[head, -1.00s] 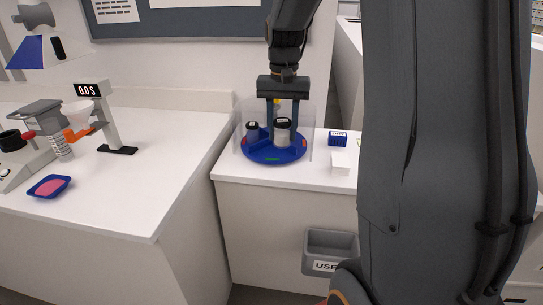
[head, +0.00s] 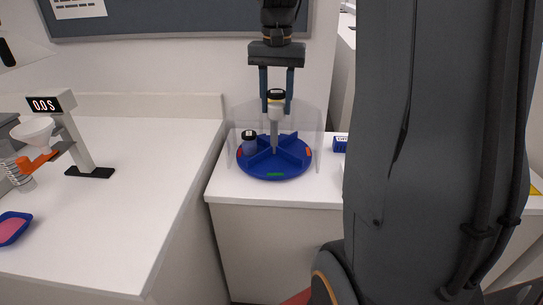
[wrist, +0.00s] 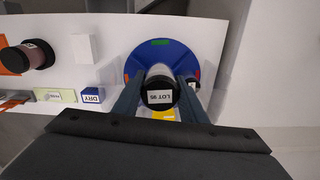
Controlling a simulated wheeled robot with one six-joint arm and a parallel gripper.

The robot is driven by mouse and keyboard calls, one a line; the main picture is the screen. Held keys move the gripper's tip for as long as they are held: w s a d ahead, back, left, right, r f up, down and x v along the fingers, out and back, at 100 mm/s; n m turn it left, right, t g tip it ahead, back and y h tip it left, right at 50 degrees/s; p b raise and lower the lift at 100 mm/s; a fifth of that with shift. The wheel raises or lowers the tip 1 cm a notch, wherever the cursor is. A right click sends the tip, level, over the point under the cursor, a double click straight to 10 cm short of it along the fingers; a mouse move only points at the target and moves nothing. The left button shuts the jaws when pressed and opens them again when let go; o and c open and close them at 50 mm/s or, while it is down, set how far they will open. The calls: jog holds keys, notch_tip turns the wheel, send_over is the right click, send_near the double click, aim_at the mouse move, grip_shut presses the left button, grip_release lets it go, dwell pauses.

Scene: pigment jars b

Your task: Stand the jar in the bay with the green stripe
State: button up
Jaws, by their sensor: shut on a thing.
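My gripper (head: 276,101) is shut on a jar (head: 276,108) with a black lid and pale body, held upright above the blue round carousel (head: 275,177). The carousel has bays split by blue dividers. The green stripe (head: 274,174) is on its front rim, and that bay looks empty. A red stripe (head: 239,153) is at left and an orange one (head: 308,152) at right. The green stripe also shows in the wrist view (wrist: 160,42).
A purple jar (head: 249,144) with a dark lid stands in the carousel's left bay. A clear shield (head: 313,118) curves around the carousel's back and sides. A blue "DRY" box (wrist: 92,95) and a white block (wrist: 83,48) are beside it. The counter in front is clear.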

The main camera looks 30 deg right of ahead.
aim_at(275, 118)
notch_tip(275, 118, down, 16)
jog(key=shift+a+f+p, duration=0.1)
jog(key=shift+p, duration=0.9)
jog(key=o, duration=1.1)
jog(key=shift+f, duration=0.1)
notch_tip(275, 118, up, 12)
jog(key=shift+f+b, duration=0.15)
jog(key=shift+b, duration=0.65)
jog(key=shift+a, duration=0.1)
jog(key=s+a+f+n, duration=0.2)
jog(key=s+a+f, duration=0.1)
jog(key=s+a, duration=0.2)
jog(key=s+a+f+n, duration=0.3)
jog(key=s+a+f, duration=0.1)
jog(key=s+a, duration=0.1)
jog(key=s+a+f+n, duration=0.3)
jog(key=s+a, duration=0.2)
jog(key=shift+s+f+t, duration=0.15)
jog(key=shift+f+t, duration=0.15)
jog(key=shift+t, duration=0.1)
